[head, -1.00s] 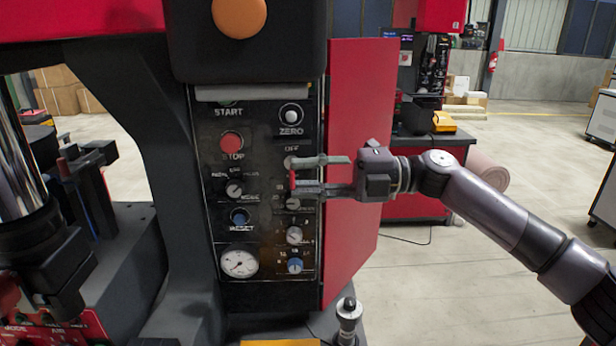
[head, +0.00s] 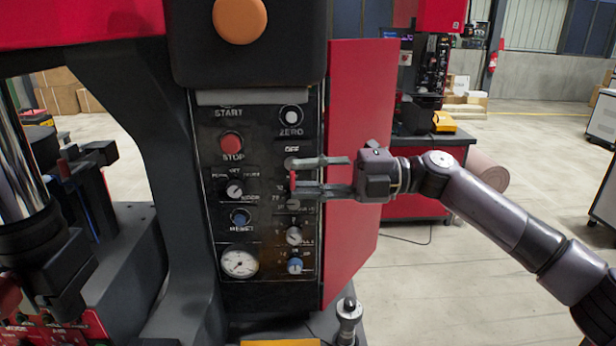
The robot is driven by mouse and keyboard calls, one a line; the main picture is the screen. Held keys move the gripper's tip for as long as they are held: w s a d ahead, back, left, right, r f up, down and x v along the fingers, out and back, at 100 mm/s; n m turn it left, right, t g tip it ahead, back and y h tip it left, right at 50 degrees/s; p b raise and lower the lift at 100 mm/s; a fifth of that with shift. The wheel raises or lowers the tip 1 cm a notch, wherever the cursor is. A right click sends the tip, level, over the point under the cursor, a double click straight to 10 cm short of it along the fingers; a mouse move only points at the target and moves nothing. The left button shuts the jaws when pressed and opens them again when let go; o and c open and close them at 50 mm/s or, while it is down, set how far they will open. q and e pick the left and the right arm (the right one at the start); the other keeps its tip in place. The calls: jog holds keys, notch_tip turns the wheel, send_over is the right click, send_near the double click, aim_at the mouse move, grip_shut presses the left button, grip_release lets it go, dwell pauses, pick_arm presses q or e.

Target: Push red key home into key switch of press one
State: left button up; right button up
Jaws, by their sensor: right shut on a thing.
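My right gripper (head: 308,176) reaches in from the right, level, in front of the black control panel (head: 262,205) of the press. Its two fingers are shut on the red key (head: 293,181), a small red piece upright between the fingertips. The key is at the right side of the panel, below the white ZERO button (head: 290,116) and the OFF label. The key switch itself is hidden behind the fingers and key. I cannot tell how deep the key sits or whether it touches the switch. My left gripper is not in view.
The open red panel door (head: 352,240) stands right of the panel, behind my right gripper. The red STOP button (head: 231,143), several knobs and a gauge (head: 239,262) are on the panel. A black box with an orange button (head: 240,20) overhangs above.

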jog(key=shift+w+p, duration=0.75)
jog(key=shift+w, duration=0.65)
dwell(4.0)
jog(key=shift+w+r, duration=0.1)
jog(key=shift+w, duration=0.25)
dwell(1.7)
jog(key=o, duration=1)
